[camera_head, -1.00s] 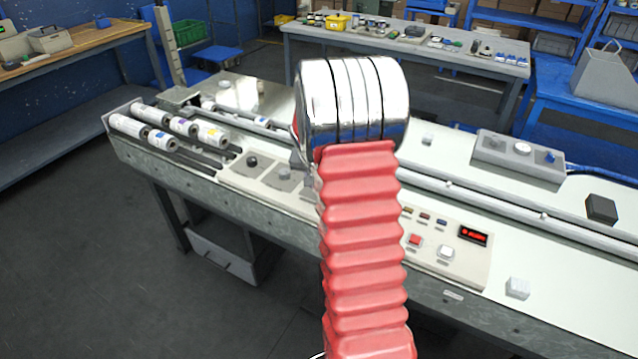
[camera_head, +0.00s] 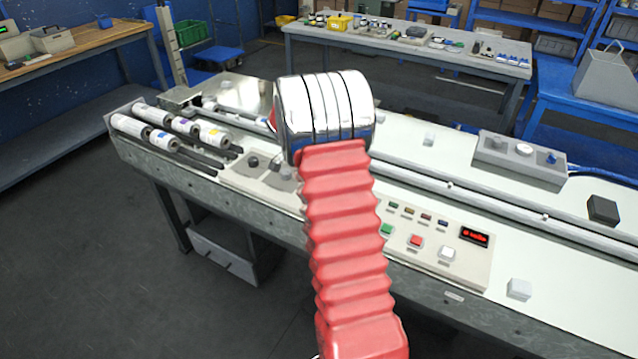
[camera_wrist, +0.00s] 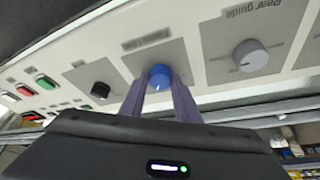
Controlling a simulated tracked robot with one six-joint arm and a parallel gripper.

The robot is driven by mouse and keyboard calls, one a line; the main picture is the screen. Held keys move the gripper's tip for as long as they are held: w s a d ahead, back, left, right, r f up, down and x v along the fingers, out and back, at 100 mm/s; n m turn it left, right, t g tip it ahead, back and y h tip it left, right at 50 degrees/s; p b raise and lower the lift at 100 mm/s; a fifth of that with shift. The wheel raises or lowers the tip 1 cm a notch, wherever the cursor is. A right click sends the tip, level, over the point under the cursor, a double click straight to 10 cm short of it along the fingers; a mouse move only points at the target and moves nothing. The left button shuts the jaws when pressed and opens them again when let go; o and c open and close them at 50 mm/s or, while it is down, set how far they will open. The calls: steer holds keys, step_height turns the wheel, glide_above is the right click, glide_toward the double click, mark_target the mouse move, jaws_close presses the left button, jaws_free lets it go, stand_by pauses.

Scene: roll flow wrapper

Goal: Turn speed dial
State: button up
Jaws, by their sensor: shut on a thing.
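A blue dial (camera_wrist: 159,78) sits on a grey plate of the machine's control panel in the wrist view. The label above it is too blurred to read. The purple fingers of my gripper (camera_wrist: 158,88) are shut on the blue dial, one on each side of it. In the head view my red, ribbed arm with its chrome end hides the gripper and the blue dial.
A black knob (camera_wrist: 100,91) is left of the blue dial, and a grey knob (camera_wrist: 250,55) labelled "Rear guide" is to its right. Green and red buttons (camera_head: 415,241) and a red display (camera_head: 474,236) share the panel. White rolls (camera_head: 170,130) lie at the machine's left end.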

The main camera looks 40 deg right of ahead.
steer(key=m, duration=0.2)
steer(key=m+g+y, duration=0.1)
steer(key=m, duration=0.1)
steer(key=shift+w+m+g, duration=0.15)
steer(key=shift+m+g, duration=0.15)
steer(key=shift+m, duration=0.1)
steer(key=o, duration=1)
steer(key=v, duration=1.3)
steer(key=shift+w+a+r, duration=0.15)
steer(key=shift+r, duration=0.1)
